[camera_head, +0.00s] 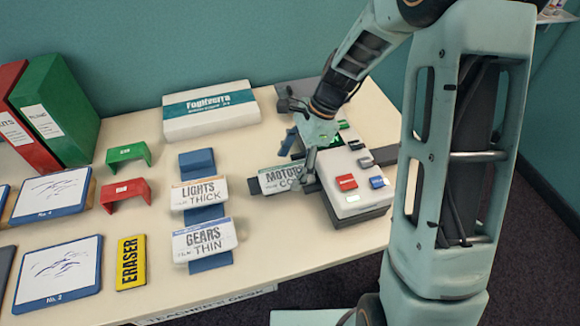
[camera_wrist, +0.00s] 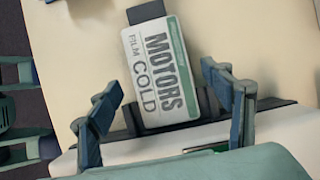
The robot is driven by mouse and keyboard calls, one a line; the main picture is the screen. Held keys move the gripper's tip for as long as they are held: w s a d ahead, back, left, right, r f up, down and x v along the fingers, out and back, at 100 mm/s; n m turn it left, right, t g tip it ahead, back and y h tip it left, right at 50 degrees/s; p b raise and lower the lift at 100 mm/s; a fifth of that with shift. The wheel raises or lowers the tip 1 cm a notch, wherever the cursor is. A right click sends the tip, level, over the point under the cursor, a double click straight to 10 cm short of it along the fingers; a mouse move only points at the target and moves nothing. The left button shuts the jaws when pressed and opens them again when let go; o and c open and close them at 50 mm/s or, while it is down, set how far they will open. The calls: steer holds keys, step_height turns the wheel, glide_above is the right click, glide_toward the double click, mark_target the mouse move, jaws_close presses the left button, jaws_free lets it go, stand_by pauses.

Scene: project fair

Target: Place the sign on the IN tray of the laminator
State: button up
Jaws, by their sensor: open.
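The MOTORS / FILM COLD sign (camera_head: 279,179) is a white plate with a green-grey edge. It lies on a dark tray (camera_head: 254,186) on the left side of the white laminator (camera_head: 362,196). In the wrist view the sign (camera_wrist: 160,70) lies flat, lettering up, with the dark tray end (camera_wrist: 146,12) showing beyond it. My gripper (camera_head: 300,157) is open above the sign's laminator end. In the wrist view its blue fingers (camera_wrist: 165,82) stand apart on either side of the sign, with gaps. I see no IN label.
The LIGHTS (camera_head: 199,193) and GEARS (camera_head: 204,240) signs rest on blue stands to the left. A white box (camera_head: 210,112) stands behind. A yellow eraser (camera_head: 131,262), framed boards, green and red brackets and binders fill the table's left side.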

steer(key=p+v, duration=0.1)
steer(key=v, duration=1)
steer(key=shift+r, duration=0.2)
